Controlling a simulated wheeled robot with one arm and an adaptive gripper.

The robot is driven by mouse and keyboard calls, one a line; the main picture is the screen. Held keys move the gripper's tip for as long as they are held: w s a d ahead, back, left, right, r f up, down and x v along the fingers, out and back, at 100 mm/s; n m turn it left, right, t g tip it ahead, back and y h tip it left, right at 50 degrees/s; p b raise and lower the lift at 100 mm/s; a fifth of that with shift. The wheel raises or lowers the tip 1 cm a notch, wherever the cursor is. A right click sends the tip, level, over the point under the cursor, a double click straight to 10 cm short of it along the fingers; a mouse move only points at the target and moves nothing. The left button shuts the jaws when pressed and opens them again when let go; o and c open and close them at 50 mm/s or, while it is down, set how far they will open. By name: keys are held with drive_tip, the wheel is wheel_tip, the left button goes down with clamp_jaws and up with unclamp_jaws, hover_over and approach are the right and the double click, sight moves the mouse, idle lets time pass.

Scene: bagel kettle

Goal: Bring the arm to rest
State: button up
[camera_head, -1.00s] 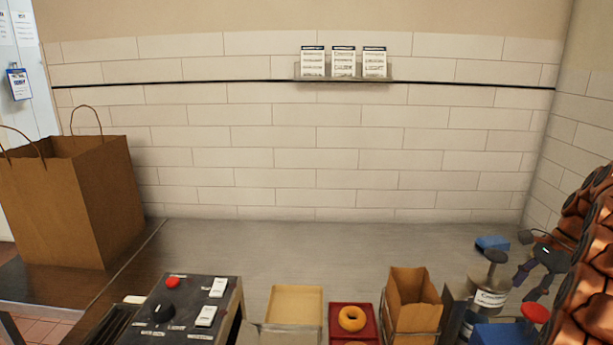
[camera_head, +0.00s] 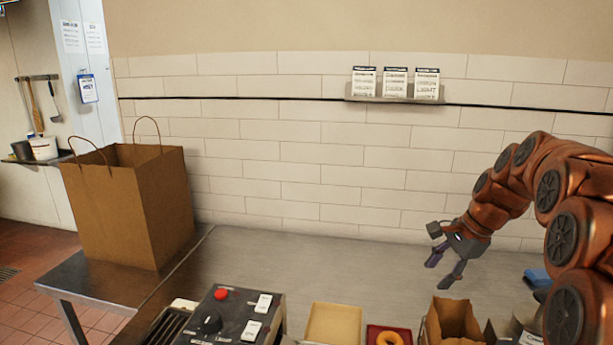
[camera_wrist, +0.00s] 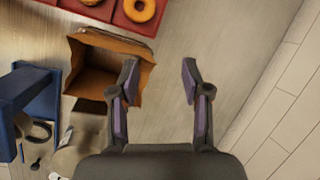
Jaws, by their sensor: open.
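My gripper (camera_head: 446,270) is at the right in the head view, at the end of my orange arm, above the grey counter (camera_head: 290,268). Its two fingers are spread and nothing is between them. In the wrist view my gripper (camera_wrist: 160,72) shows the same open, empty fingers. The left finger overlaps the view of an open brown paper bag (camera_wrist: 92,82); the picture shows no clear contact.
A red tray (camera_head: 374,332) holds a bagel (camera_head: 389,339), beside a tan tray (camera_head: 333,322) and the small paper bag (camera_head: 455,318). A control box (camera_head: 238,312) and large paper bag (camera_head: 128,207) stand left. A blue block (camera_head: 537,278) lies right. Mid-counter is clear.

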drive_tip(key=s+a+f+n+g+b, duration=0.1)
drive_tip(key=s+a+f+n, duration=0.15)
drive_tip(key=s, duration=0.35)
drive_tip(key=s+a+f+n+g+h+b, duration=0.1)
drive_tip(key=s+a+n, duration=0.25)
drive_tip(key=s, duration=0.25)
drive_tip(key=s+a+f+n+b, duration=0.1)
drive_tip(key=s+a+f+n, duration=0.1)
drive_tip(key=s+a, duration=0.3)
drive_tip(key=s+f+n+g+h+b, duration=0.1)
drive_tip(key=s+f+n, duration=0.3)
drive_tip(key=s, duration=0.6)
drive_tip(key=s+f+n+g+h+b, duration=0.1)
drive_tip(key=s+f+n+h, duration=0.2)
drive_tip(key=s, duration=0.6)
wheel_tip(320, 180, up, 13)
drive_tip(key=y+p, duration=0.1)
drive_tip(key=p, duration=1.3)
drive_tip(key=shift+s+f, duration=0.2)
drive_tip(key=shift+s, duration=0.2)
